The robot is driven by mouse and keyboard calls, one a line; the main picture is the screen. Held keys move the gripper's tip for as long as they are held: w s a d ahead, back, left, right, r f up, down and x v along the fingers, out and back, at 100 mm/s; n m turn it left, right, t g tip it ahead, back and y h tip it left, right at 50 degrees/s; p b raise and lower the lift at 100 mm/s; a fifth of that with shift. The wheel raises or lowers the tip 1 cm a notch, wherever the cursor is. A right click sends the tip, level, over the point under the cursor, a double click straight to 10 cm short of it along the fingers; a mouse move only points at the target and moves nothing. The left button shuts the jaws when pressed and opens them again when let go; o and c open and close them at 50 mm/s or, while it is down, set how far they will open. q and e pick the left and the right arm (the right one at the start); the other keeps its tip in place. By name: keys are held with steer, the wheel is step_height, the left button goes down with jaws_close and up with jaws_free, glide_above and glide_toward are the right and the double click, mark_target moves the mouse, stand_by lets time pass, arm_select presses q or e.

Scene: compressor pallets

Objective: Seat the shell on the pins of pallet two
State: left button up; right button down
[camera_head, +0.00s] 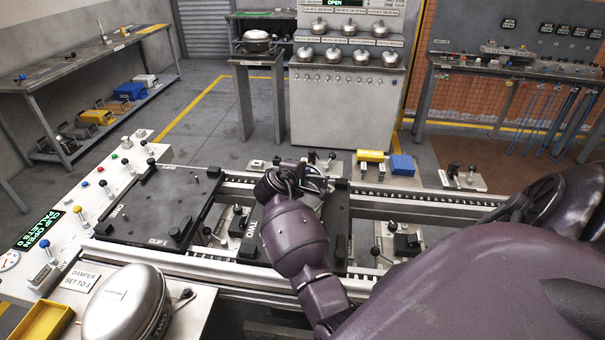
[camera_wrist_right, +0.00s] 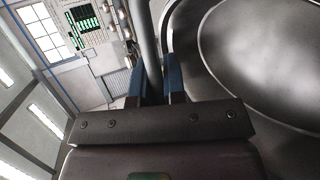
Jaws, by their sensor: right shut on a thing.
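A silver domed shell (camera_head: 118,308) marked TWO is at the lower left of the head view, cut by the bottom edge. Pallet two (camera_head: 250,228) is a dark plate on the rails in the middle, largely covered by my purple right arm, so its pins cannot be made out. In the right wrist view my right gripper (camera_wrist_right: 160,92) has its blue fingers shut on a grey post-like part. A large round metal shell surface (camera_wrist_right: 260,55) is close beside the fingers. The join between post and shell is unclear. My left gripper is not in view.
Another dark pallet (camera_head: 165,205) lies left of pallet two. A control panel (camera_head: 85,200) with knobs and a green display runs along the left. Black clamp levers (camera_head: 378,252) stand by the rails. A yellow tray (camera_head: 45,322) is at the lower left; yellow (camera_head: 370,157) and blue (camera_head: 402,165) blocks stand behind.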

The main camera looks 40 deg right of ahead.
steer(key=shift+w+f+b, duration=0.1)
steer(key=shift+f+b, duration=0.35)
steer(key=shift+f, duration=0.25)
stand_by(0.5)
steer(key=c, duration=1.1)
jaws_free()
steer(key=shift+s+f, duration=0.2)
steer(key=shift+f, duration=0.2)
steer(key=shift+r, duration=0.15)
